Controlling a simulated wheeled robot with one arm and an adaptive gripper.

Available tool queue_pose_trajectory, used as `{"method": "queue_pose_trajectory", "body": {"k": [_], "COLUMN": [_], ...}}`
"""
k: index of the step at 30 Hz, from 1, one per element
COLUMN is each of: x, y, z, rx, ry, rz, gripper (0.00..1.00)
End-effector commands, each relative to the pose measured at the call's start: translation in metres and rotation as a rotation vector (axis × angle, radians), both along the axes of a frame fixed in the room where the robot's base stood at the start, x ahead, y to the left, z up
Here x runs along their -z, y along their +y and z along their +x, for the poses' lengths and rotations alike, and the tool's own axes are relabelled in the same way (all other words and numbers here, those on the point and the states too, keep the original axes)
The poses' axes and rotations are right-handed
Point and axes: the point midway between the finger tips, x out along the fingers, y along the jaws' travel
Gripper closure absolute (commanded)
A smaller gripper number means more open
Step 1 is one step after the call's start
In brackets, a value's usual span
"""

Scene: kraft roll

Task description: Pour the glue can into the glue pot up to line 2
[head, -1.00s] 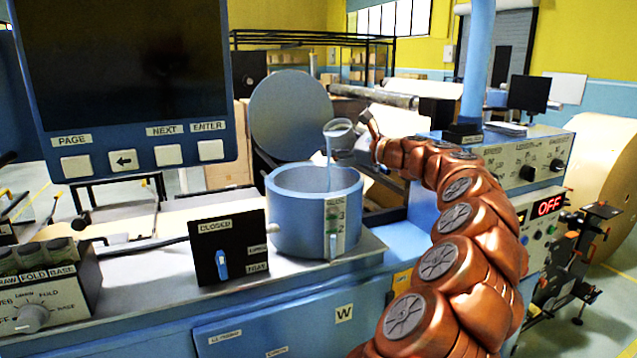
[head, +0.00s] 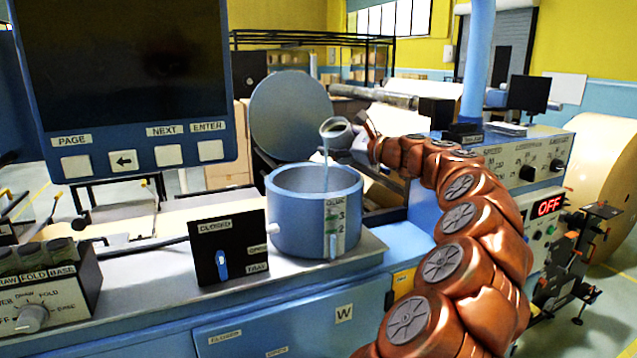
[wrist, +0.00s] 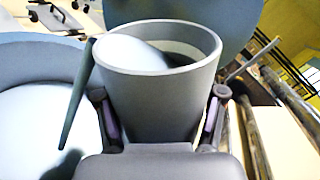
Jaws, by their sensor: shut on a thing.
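The glue can (head: 338,134) is a grey cup, tilted over the blue glue pot (head: 300,228). A pale stream (head: 326,165) falls from its lip into the pot. My gripper (wrist: 158,115) is shut around the can, one finger on each side; pale glue (wrist: 135,50) lies inside the can in the wrist view. The pot (wrist: 45,44) also shows there at left, with a broad pale glue surface (wrist: 35,125). A gauge strip (head: 334,230) on the pot's front bears a 3 above a 2 and a green mark; the exact glue level is hard to read.
The pot's round lid (head: 290,115) stands open behind it. A black switch box (head: 228,247) labelled CLOSED is left of the pot, below a hanging screen panel (head: 130,80). A control cabinet (head: 520,160) reading OFF stands at right.

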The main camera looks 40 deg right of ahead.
Motion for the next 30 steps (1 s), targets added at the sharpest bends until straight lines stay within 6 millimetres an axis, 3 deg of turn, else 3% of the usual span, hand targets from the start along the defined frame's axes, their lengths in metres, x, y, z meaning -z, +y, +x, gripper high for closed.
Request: {"method": "queue_pose_trajectory", "body": {"k": [30], "x": [0.0021], "y": [0.0028], "z": [-0.0007], "rx": [0.000], "ry": [-0.016], "rz": [-0.111], "gripper": [0.86]}}
